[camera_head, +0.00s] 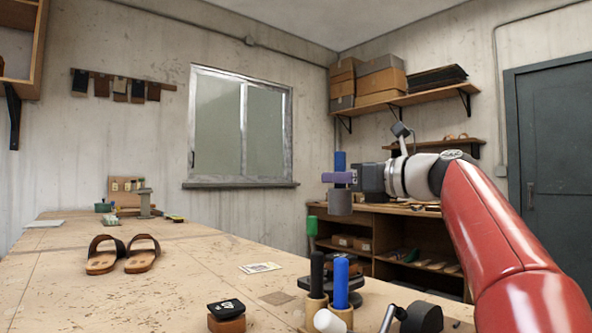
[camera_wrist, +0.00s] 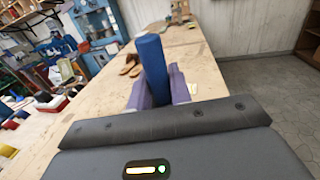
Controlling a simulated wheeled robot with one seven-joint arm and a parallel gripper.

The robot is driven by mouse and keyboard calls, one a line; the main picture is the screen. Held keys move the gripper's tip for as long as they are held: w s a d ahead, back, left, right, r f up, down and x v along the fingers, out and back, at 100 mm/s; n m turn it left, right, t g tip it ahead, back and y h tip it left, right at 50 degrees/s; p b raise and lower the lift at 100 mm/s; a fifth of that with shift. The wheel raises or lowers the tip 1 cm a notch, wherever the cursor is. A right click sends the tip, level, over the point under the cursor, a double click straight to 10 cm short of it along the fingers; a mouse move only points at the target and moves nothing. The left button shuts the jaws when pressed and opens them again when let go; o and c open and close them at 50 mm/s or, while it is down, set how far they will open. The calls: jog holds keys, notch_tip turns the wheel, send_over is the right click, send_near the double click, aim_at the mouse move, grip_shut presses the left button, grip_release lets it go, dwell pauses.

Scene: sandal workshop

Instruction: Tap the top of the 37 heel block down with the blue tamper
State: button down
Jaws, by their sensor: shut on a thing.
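My gripper (camera_head: 340,178) is shut on the blue tamper (camera_head: 340,203), high above the right part of the workbench. The tamper's blue handle sticks up above the purple fingers and its grey round head hangs below, touching nothing. In the wrist view the blue handle (camera_wrist: 152,68) stands between the purple fingers; its head is hidden there. A heel block (camera_head: 227,318) of brown wood with a black top sits at the bench's near edge, left of and below my gripper. White marks on its top are too small to read surely.
A green-handled tool (camera_head: 311,228) stands behind. Sandals (camera_head: 142,254) lie at left. The bench middle (camera_head: 195,270) is mostly clear.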

aim_at(351, 207)
jog(key=shift+a+f, duration=0.1)
jog(key=shift+f, duration=0.15)
jog(key=shift+f+b, duration=0.4)
jog(key=shift+f, duration=0.3)
notch_tip(351, 207, down, 4)
jog(key=b, duration=0.3)
jog(key=shift+r, duration=0.15)
